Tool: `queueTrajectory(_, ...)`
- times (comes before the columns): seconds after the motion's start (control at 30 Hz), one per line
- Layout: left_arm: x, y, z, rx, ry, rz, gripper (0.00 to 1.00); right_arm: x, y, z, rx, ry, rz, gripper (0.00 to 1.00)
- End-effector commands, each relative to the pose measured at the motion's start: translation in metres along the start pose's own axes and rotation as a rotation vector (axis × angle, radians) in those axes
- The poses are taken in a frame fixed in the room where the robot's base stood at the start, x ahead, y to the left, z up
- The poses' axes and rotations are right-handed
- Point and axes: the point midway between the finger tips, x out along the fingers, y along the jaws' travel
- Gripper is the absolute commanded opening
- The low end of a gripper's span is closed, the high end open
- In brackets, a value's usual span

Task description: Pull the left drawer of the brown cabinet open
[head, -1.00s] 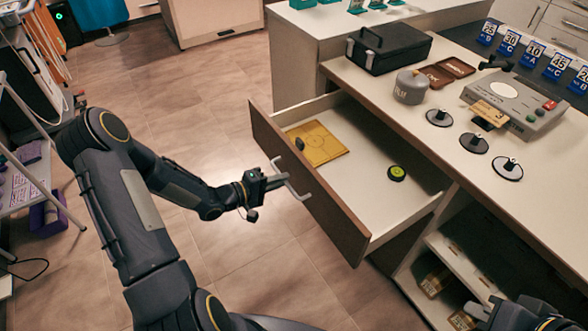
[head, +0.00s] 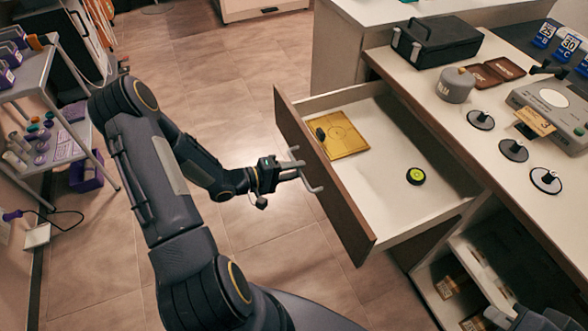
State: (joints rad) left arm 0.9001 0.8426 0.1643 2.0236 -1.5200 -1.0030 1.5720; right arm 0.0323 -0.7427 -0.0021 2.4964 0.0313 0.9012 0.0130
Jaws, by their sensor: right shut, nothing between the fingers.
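The left drawer (head: 400,190) of the brown cabinet is pulled well out, and its white inside shows. Its brown front (head: 325,185) faces left and carries a thin metal bar handle (head: 312,180). My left gripper (head: 292,168) is at this handle, its fingers closed around the bar. My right gripper (head: 500,318) is at the bottom right corner, partly cut off, shut and empty, away from the drawer.
The countertop (head: 440,90) holds a black case (head: 437,42), a grey canister (head: 455,85), several dark discs and a grey device (head: 555,105). Open shelves (head: 440,280) lie below. A trolley (head: 45,100) stands at the left. The floor (head: 270,235) before the drawer is clear.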

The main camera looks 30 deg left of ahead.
Motion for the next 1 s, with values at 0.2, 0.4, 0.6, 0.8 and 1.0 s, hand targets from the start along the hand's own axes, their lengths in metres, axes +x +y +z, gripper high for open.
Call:
queueTrajectory(0.2,0.000,0.000,0.000,0.000,0.000,0.001,0.32,0.000,0.000,0.000,0.000,0.000,0.000,0.00)
queueTrajectory(0.4,-0.011,0.000,-0.001,0.001,0.002,-0.001,0.32,-0.001,0.000,0.000,0.000,0.000,0.000,0.00)
queueTrajectory(0.6,-0.045,0.000,-0.001,0.000,0.005,-0.002,0.32,-0.003,-0.001,-0.002,0.000,0.000,0.000,0.00)
queueTrajectory(0.8,-0.072,0.000,0.000,0.000,0.002,0.000,0.32,-0.004,-0.002,-0.002,0.000,0.000,0.000,0.00)
queueTrajectory(1.0,-0.079,0.000,0.000,-0.001,0.001,0.000,0.32,-0.004,-0.002,-0.002,0.000,0.000,0.000,0.00)
